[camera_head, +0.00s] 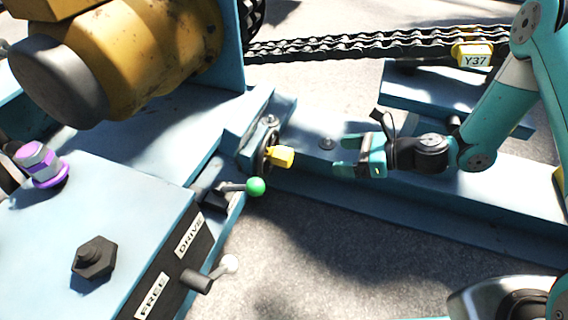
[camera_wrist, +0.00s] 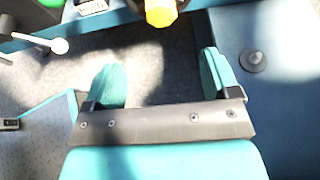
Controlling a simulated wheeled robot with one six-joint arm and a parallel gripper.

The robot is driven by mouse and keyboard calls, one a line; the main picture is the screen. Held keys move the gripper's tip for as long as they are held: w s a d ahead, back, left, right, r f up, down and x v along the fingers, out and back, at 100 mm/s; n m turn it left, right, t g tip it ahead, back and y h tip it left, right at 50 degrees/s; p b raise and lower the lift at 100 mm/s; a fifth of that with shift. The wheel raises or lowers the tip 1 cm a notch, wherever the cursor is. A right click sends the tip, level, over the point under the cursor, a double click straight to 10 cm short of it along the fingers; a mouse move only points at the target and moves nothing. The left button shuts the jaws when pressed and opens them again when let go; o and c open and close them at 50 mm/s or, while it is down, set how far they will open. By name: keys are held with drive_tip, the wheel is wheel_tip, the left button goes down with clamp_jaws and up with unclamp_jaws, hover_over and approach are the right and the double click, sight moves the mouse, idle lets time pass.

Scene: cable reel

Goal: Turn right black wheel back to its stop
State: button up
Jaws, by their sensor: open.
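The right black wheel (camera_head: 262,152) is mounted on edge on the blue frame, with a yellow knob (camera_head: 281,156) sticking out towards my gripper. My gripper (camera_head: 346,156) is open and empty, to the right of the knob and apart from it. In the wrist view, the yellow knob (camera_wrist: 160,12) is at the top edge, beyond the two teal fingertips and between them in line. Most of the wheel is out of that view.
A green-balled lever (camera_head: 256,187) stands close below the wheel, and a white-balled lever (camera_head: 229,264) lies lower, by the DRIVE and FREE labels. A purple knob (camera_head: 42,164) is at the left. A chain (camera_head: 370,45) with a Y37 tag (camera_head: 474,56) runs behind.

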sight(291, 157)
drive_tip(key=b+x, duration=0.7)
drive_tip(key=x, duration=0.8)
drive_tip(key=shift+a+f, duration=0.1)
drive_tip(key=shift+f, duration=0.1)
drive_tip(key=shift+w+a+f, duration=0.1)
drive_tip(key=shift+w+a, duration=0.15)
drive_tip(key=shift+a, duration=0.3)
drive_tip(key=c, duration=1.2)
drive_tip(key=shift+c, duration=0.3)
